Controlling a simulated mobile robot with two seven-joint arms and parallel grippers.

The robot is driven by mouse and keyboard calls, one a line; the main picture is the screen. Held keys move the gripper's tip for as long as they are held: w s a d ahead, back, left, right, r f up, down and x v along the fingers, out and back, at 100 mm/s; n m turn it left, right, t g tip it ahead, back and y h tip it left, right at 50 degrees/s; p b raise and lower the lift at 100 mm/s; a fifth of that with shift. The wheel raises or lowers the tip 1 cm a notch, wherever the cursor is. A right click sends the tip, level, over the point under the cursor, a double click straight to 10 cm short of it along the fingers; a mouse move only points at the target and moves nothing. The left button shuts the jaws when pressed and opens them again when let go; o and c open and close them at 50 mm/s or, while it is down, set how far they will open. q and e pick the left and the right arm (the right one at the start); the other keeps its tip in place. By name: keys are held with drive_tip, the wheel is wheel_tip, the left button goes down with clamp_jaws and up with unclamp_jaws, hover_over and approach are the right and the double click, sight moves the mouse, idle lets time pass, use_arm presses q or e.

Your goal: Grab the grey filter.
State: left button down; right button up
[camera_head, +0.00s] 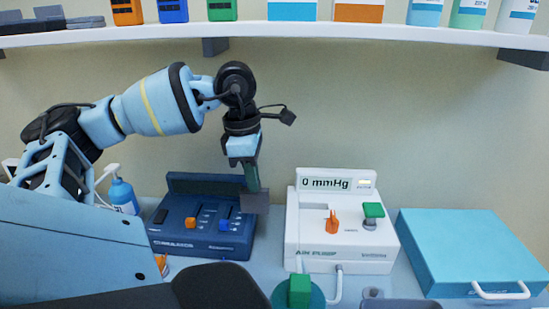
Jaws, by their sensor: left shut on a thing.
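My left gripper (252,185) points down in front of the back wall, between the blue device and the white air pump. It is shut on the grey filter (256,203), a small flat dark-grey piece at its fingertips. The filter overlaps the right edge of the blue device in the picture; I cannot tell whether it touches it. The gripper's fingers hide part of the filter's top. My right gripper is not in view.
The blue device (190,243) with sliders stands left. The white air pump (340,255) reads 0 mmHg. A light-blue case (470,245) lies right. A blue bottle (123,196) stands behind my arm. A white shelf (350,36) with boxes and bottles hangs above.

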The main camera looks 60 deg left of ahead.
use_arm(q)
drive_tip(key=shift+s+a+b, duration=0.25)
drive_tip(key=shift+s, duration=0.65)
drive_tip(key=shift+s+a+b, duration=0.25)
drive_tip(key=shift+s, duration=0.6)
